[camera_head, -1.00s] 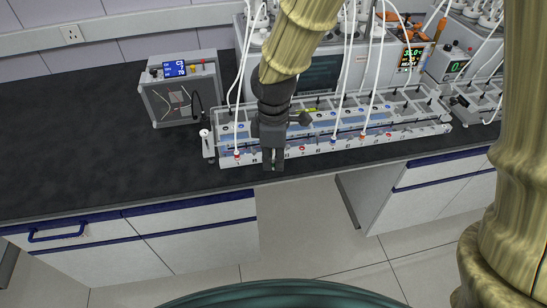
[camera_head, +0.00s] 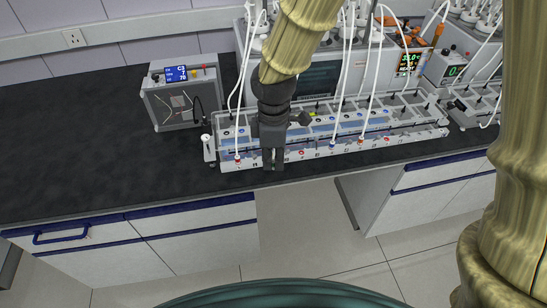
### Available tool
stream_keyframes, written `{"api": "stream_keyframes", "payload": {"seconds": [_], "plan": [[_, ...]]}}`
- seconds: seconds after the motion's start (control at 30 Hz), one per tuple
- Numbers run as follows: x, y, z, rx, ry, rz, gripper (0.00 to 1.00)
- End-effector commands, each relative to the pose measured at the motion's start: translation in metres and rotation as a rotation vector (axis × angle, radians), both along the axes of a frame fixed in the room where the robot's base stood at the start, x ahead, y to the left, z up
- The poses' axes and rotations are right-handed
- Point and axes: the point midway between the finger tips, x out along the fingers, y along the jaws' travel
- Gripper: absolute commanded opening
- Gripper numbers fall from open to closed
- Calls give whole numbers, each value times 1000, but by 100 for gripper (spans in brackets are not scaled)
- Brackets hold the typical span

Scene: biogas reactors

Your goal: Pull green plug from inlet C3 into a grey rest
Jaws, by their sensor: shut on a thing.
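My gripper (camera_head: 273,166) points down at the front edge of the long grey rack (camera_head: 345,146), between the red plug at its left and the blue plug to the right. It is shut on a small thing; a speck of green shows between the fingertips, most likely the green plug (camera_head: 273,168). The gripper hides the inlet or rest behind it, so I cannot tell whether the plug sits in a hole. A small display box (camera_head: 185,97) at the left reads "C3". I cannot read the rack labels.
A red-tipped plug (camera_head: 238,158) with a white tube stands in the rack's left end. A blue plug (camera_head: 332,145) and an orange plug (camera_head: 361,141) with tubes stand to the right. A white upright holder (camera_head: 207,149) is at the rack's left end. The black bench (camera_head: 80,150) is clear at left.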

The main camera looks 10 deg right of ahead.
Motion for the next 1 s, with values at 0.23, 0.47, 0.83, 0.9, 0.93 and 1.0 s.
{"api": "stream_keyframes", "payload": {"seconds": [0.23, 0.47, 0.83, 0.9, 0.93, 1.0], "plan": [[0, 0, 3, 0, 0, 0, 0], [1, -4, 4, 1, 0, -1, 0], [8, -31, 4, 0, 1, -2, 0], [10, -36, 4, 1, 1, -1, 0], [10, -38, 4, 1, 1, -1, 0], [12, -43, 4, 0, 1, -1, 0]]}}
